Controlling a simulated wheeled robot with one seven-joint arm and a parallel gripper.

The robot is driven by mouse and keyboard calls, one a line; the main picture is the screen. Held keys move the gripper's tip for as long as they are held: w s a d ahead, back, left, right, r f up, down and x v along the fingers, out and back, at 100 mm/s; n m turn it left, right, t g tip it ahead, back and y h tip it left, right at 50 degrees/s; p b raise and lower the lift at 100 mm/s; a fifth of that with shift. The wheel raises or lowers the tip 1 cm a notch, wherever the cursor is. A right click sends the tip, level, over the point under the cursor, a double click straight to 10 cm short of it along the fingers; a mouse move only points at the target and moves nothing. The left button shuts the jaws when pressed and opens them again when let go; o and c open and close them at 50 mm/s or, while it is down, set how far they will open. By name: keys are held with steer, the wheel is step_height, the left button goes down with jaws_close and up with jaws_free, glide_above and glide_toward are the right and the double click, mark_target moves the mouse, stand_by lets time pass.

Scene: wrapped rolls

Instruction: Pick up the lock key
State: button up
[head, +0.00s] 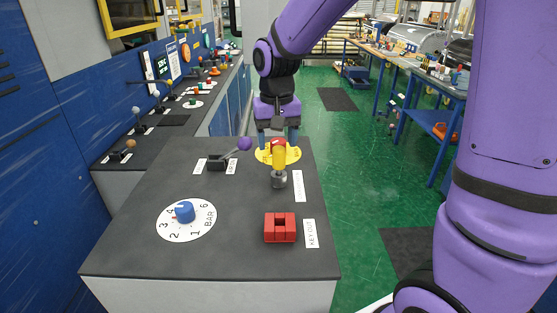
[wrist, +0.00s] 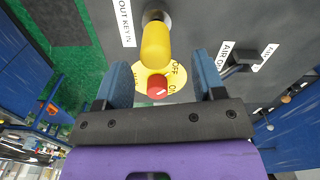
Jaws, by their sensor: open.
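The lock key, seemingly the yellow cylinder (head: 279,158), stands in a grey round socket (head: 279,180) on the dark bench top, next to a white label. In the wrist view the yellow cylinder (wrist: 156,45) lies ahead of and between the blue fingers, its base in the grey socket (wrist: 156,17). My gripper (head: 278,143) is open and empty, on the far side of the cylinder, over a yellow OFF/ON disc (head: 292,155). In the wrist view my gripper (wrist: 160,64) has its fingers apart, with a red knob (wrist: 157,87) between them. I cannot tell whether a finger touches anything.
A red slotted block (head: 280,238) sits beside a KEY OUT label (head: 310,233). A blue dial (head: 184,211) on a BAR scale is at the left. A lever with a purple ball (head: 244,144) stands left of my gripper. The bench's near right corner is clear.

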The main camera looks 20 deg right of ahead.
mark_target(279, 166)
steer(key=shift+s+d+f, duration=0.1)
steer(key=shift+f, duration=1.25)
steer(key=shift+s+d+f, duration=0.1)
steer(key=shift+f, duration=1.25)
steer(key=c, duration=1)
